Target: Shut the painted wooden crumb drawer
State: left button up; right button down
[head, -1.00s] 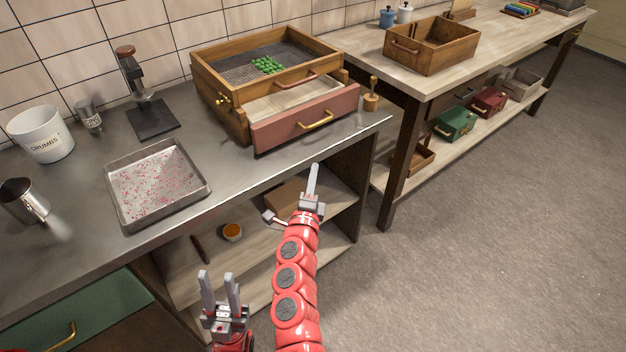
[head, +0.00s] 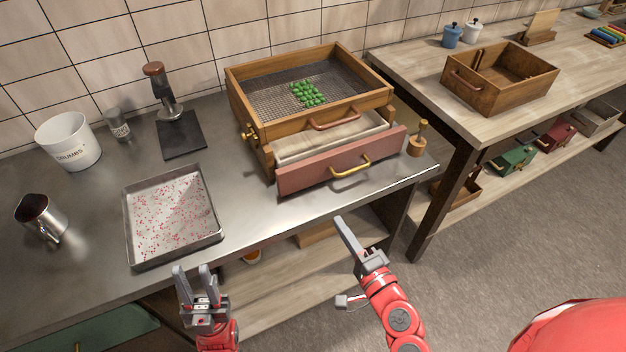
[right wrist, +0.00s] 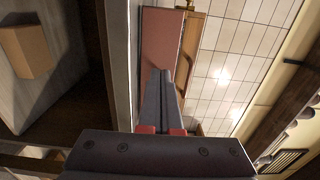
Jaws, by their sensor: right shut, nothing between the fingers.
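The crumb drawer (head: 312,172) has a pink painted front with a brass handle (head: 351,167) and stands pulled out of a wooden sieve box (head: 318,119) on the metal counter. Its pale inside shows behind the front. The pink front also shows in the right wrist view (right wrist: 161,45), beyond the fingertips. My right gripper (head: 343,226) is shut and empty, in front of the counter edge and below the drawer front, apart from it. It shows in the right wrist view (right wrist: 161,75) with fingers together. My left gripper (head: 195,274) is open and empty near the counter's front edge.
A metal tray with pink crumbs (head: 139,249) lies left of the box. A wooden-handled tamper (head: 418,138) stands just right of the drawer front. A white crumbs bucket (head: 68,141), steel jug (head: 41,217) and press (head: 180,134) stand further left. Shelves lie under the counter.

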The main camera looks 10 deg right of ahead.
jog(key=b, duration=0.3)
send_near(308, 176)
jog(key=s, duration=0.2)
jog(key=p+x, duration=0.1)
jog(key=x, duration=0.1)
jog(key=p+x, duration=0.1)
jog(key=x, duration=0.2)
jog(key=p+x, duration=0.1)
jog(key=x, duration=0.1)
jog(key=shift+w+d, duration=0.2)
jog(key=shift+w, duration=0.1)
jog(key=shift+w+a+p, duration=0.15)
jog(key=shift+w+p, duration=0.2)
jog(key=shift+w, duration=0.25)
jog(key=shift+f, duration=0.1)
